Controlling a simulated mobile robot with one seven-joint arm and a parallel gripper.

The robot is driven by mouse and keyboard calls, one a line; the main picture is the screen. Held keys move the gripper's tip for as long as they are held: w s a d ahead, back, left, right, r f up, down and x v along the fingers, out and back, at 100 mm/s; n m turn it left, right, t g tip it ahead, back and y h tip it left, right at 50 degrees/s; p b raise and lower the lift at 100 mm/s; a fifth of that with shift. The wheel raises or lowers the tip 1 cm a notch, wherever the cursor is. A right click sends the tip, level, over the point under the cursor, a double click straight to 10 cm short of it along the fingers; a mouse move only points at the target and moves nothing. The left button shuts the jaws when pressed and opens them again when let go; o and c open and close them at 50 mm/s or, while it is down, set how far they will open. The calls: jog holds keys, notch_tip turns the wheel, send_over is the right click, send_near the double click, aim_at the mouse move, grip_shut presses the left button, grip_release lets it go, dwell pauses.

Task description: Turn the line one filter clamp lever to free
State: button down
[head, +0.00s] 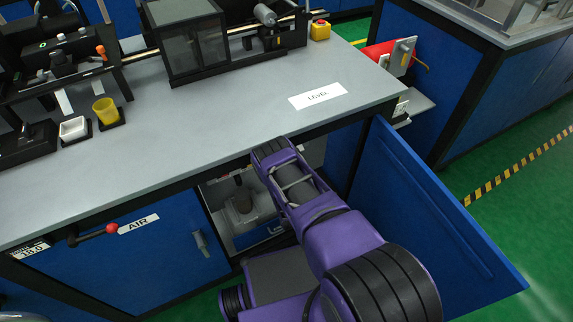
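I cannot pick out the line one filter clamp lever for certain. The open cabinet under the bench holds a grey rounded unit (241,204) with a dark stem on top, partly in shadow. My purple arm reaches from the lower right up to the bench's front edge and covers part of the cabinet opening. My gripper does not show; the bench top or my own arm hides it. A lever with a red knob (111,229) sticks out on the bench front beside the AIR label (138,224), left of the opening.
A blue cabinet door (440,215) stands swung open to the right of my arm. A closed blue door (130,268) is on the left. The grey bench top (215,130) carries machinery, a yellow cup (105,110) and a LEVEL label (318,95). Green floor is clear at the right.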

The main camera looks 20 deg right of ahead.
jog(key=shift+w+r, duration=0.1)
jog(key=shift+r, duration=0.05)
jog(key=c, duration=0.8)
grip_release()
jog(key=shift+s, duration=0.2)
